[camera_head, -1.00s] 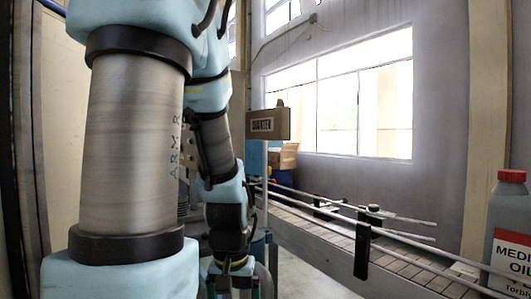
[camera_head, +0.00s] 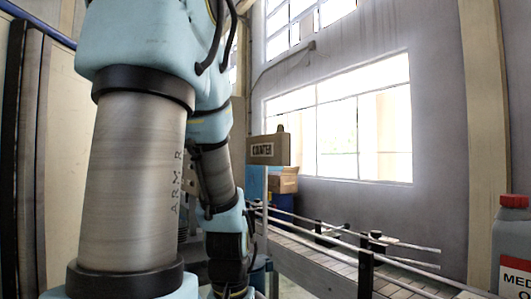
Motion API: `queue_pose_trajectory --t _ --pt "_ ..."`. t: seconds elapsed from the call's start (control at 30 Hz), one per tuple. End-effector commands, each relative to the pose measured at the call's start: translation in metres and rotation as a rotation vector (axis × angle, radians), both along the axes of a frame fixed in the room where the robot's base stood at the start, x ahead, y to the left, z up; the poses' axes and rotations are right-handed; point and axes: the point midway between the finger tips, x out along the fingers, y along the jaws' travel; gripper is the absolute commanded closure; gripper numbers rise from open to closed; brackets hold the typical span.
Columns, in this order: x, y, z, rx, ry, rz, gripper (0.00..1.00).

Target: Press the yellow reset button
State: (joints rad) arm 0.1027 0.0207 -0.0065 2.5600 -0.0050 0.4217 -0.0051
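I do not see a yellow reset button in the head view. A brown box with a sign that seems to read COUNTER (camera_head: 270,149) stands in the middle, behind and to the right of my arm; no button shows on its visible face. My arm fills the left side and reaches away and down. Its wrist is at the bottom edge, and my gripper's fingers are cut off below the frame. I cannot see what they hold or touch.
A conveyor with metal guide rails (camera_head: 340,262) runs from the middle to the lower right. A grey oil bottle with a red cap (camera_head: 512,238) stands at the right edge. Cardboard boxes (camera_head: 284,181) sit on something blue behind. A wall with a window (camera_head: 340,125) closes the back.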

Motion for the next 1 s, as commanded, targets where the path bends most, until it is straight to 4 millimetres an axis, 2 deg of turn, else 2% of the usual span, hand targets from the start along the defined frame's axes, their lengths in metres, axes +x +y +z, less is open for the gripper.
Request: queue_pose_trajectory --t 0.07,0.57,1.0 --pt "0.0000 0.0000 0.0000 0.000 0.000 0.000 0.44" --pt "0.0000 0.0000 0.0000 0.000 0.000 0.000 1.00" --pt "0.0000 0.0000 0.0000 0.000 0.000 0.000 1.00"
